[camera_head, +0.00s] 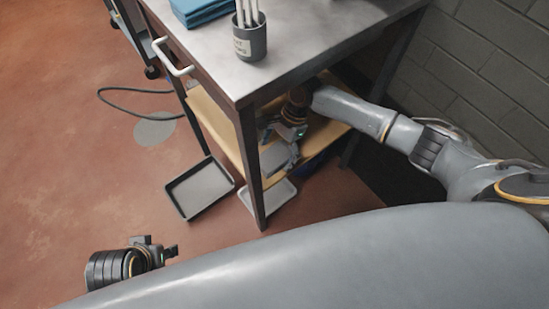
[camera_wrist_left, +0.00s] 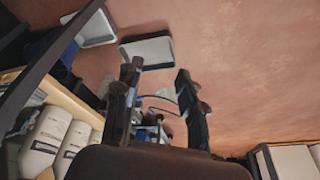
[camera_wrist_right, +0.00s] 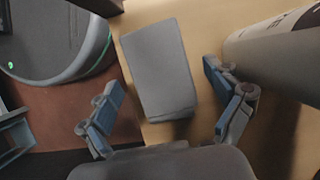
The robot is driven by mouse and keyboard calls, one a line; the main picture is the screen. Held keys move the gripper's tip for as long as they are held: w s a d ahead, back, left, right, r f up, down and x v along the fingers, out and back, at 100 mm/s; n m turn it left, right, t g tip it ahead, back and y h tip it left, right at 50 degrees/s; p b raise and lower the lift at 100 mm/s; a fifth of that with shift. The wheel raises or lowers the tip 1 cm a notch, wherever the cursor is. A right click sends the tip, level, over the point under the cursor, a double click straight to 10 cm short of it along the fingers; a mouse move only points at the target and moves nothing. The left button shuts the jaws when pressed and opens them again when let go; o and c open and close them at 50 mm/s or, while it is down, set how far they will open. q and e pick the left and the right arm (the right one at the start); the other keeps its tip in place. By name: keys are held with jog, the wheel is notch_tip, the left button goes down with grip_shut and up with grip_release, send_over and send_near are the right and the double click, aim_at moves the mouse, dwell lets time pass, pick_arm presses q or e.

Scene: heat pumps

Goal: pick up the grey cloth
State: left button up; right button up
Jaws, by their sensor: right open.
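The grey cloth (camera_wrist_right: 158,65) is a flat, folded-looking rectangle on the wooden lower shelf (camera_wrist_right: 270,125) in the right wrist view. It also shows partly in the head view (camera_head: 275,158), under the table top. My right gripper (camera_wrist_right: 161,78) is open, with its two blue-padded fingers apart on either side of the cloth's near part; I cannot tell if they touch it. In the head view my right gripper (camera_head: 284,133) reaches under the table top. My left gripper (camera_wrist_left: 157,85) is open and empty; in the head view it (camera_head: 172,252) is over the floor at lower left.
A large pale cylinder (camera_wrist_right: 275,48) lies close to the right finger. The table top (camera_head: 290,45) hangs over the shelf, with a front leg (camera_head: 250,165) nearby. Trays (camera_head: 200,188) sit on the floor. White jugs (camera_wrist_left: 45,135) stand on a shelf. Red floor at left is mostly clear.

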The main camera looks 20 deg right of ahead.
aim_at(284, 159)
jog(key=shift+f, duration=0.25)
pick_arm(q)
jog(key=shift+s+r, duration=0.15)
jog(key=shift+r, duration=0.25)
pick_arm(e)
jog(key=c, duration=1.2)
jog(key=shift+r, duration=0.1)
jog(key=shift+c, duration=0.2)
jog(key=shift+r+p, duration=0.5)
jog(key=shift+r, duration=0.35)
jog(key=s, duration=0.1)
jog(key=s+d+p, duration=0.1)
jog(key=s, duration=0.1)
jog(key=shift+s+f, duration=0.1)
jog(key=shift+s, duration=0.05)
pick_arm(q)
notch_tip(284, 159, down, 19)
jog(key=s+g+p, duration=0.1)
jog(key=s+p, duration=0.1)
jog(key=p, duration=0.1)
jog(key=shift+s+p, duration=0.2)
jog(key=shift+p, duration=0.15)
pick_arm(e)
jog(key=s+d, duration=0.5)
jog(key=s, duration=0.8)
jog(key=shift+s, duration=0.35)
jog(key=shift+f, duration=0.1)
